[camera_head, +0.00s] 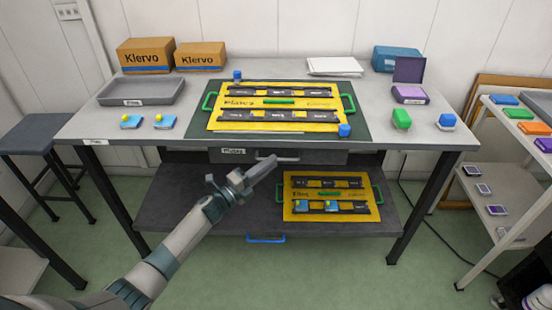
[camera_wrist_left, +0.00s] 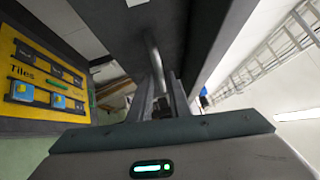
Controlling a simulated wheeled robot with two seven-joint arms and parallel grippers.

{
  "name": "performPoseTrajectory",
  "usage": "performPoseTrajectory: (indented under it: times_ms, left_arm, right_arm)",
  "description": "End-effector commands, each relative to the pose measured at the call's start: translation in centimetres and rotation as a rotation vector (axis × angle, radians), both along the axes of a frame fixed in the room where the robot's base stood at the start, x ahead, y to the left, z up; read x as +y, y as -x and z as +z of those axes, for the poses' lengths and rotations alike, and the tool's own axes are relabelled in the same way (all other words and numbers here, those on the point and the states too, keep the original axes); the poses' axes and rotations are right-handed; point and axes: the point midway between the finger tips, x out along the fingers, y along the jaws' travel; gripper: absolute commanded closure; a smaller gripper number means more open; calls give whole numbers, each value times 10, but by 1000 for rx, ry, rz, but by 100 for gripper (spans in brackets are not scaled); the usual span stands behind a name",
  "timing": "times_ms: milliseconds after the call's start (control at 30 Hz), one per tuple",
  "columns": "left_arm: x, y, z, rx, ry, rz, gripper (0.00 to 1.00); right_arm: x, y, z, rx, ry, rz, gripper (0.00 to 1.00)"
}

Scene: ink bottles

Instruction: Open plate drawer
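The plate drawer (camera_head: 325,157) is a dark drawer with a "Plates" label (camera_head: 233,151), under the worktop. Its front looks flush with the table's front. Its pale bar handle (camera_head: 289,158) also shows in the left wrist view (camera_wrist_left: 153,52), running down toward my fingers. My left gripper (camera_head: 271,163) is at the left part of the handle. In the left wrist view its two fingers (camera_wrist_left: 164,98) are a little apart, with the handle's end at the gap; contact is hard to judge. My right gripper is out of view.
The worktop (camera_head: 90,125) carries a yellow Plates board (camera_head: 275,107), a grey tray (camera_head: 140,92) and Klervo boxes (camera_head: 145,54). Below, a dark shelf (camera_head: 180,200) holds a yellow Tiles board (camera_head: 331,197), right of my arm. A blue handle (camera_head: 266,239) is at the shelf's front.

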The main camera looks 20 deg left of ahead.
Motion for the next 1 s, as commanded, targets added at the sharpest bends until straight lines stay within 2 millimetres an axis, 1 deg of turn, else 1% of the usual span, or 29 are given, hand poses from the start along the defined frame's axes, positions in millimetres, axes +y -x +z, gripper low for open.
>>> performPoseTrajectory:
  times_ms: [33,100,267,400,667,700,733,1000]
  left_arm:
    - [-5,-7,3,-2,1,0,83]
    - [-8,-15,3,-1,1,1,83]
    - [-14,-26,5,-1,0,0,83]
    - [-16,-29,4,1,0,0,83]
    - [-17,-29,4,0,-1,0,83]
    - [-17,-29,4,0,-1,0,93]
    - [-17,-29,4,0,-1,0,100]
    - [-17,-28,4,1,0,0,100]
  right_arm:
    - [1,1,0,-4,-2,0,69]
    - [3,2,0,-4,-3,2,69]
    - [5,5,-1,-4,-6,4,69]
    - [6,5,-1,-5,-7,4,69]
    - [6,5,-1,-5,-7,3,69]
    - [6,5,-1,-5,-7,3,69]
    - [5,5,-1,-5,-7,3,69]
    - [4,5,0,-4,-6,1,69]
